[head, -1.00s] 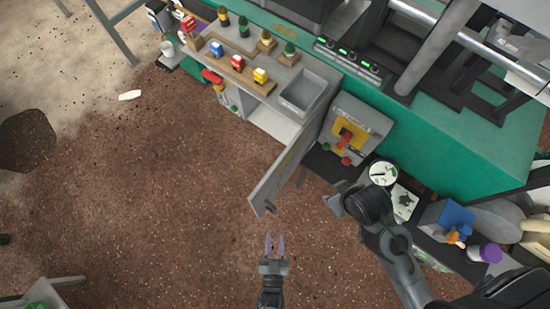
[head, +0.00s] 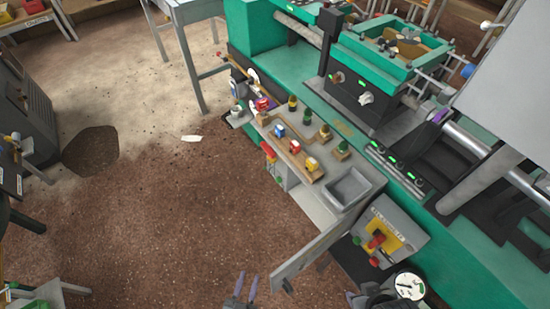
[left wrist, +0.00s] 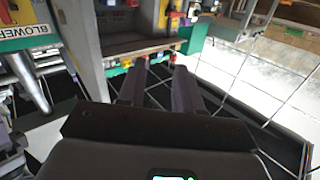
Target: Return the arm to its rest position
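My left gripper (head: 240,288) shows at the bottom edge of the head view, over the brown floor. Its two purple-grey fingers are apart with nothing between them. They also show apart and empty in the left wrist view (left wrist: 158,88). The gripper is apart from the open grey cabinet door (head: 308,254) to its right. A dark part of my right arm shows at the bottom edge of the head view; its gripper is not seen.
A grey bench with a grey tray (head: 348,188), colored plugs and a yellow panel with a red switch (head: 376,240) lies right of the gripper. A green machine (head: 450,240) stands behind it. Brown floor (head: 180,230) to the left is clear. A "BLOWER" label (left wrist: 38,29) shows in the wrist view.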

